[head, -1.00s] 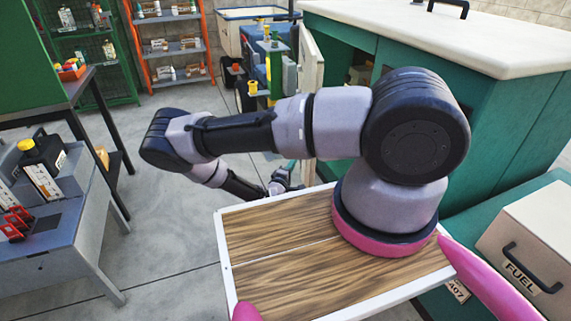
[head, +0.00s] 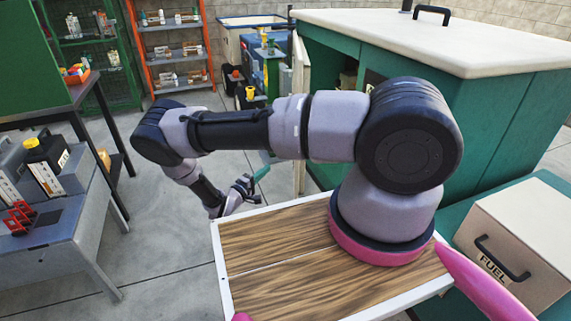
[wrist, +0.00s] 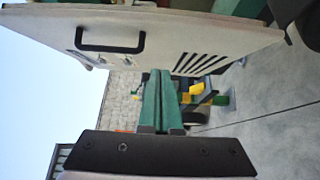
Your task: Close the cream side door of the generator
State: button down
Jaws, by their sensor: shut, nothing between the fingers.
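The generator is a green cabinet (head: 500,120) with a cream top, at the right of the head view. Its cream side door (head: 301,112) stands open, seen nearly edge-on beside the dark opening, its lower part partly behind my arm. In the wrist view the door (wrist: 205,35) spans the top, with a black bar handle and slanted vent slots. My gripper (head: 262,172) is low, left of the door in the head view. In the wrist view its green fingers (wrist: 159,74) are together and empty, pointing past the door's face; I see no clear contact.
A cream fuel box (head: 540,235) with a black handle sits on a green ledge at the right. A grey bench (head: 60,215) stands at the left. Carts and bins (head: 262,75) stand behind the door. Bare concrete floor (head: 170,255) lies between bench and generator.

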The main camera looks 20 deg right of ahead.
jog(key=w+d+m+g+h, duration=0.1)
jog(key=w+d+g, duration=0.2)
jog(key=d, duration=0.8)
jog(key=shift+w+m, duration=0.4)
jog(key=shift+w, duration=0.3)
jog(key=shift+r, duration=0.1)
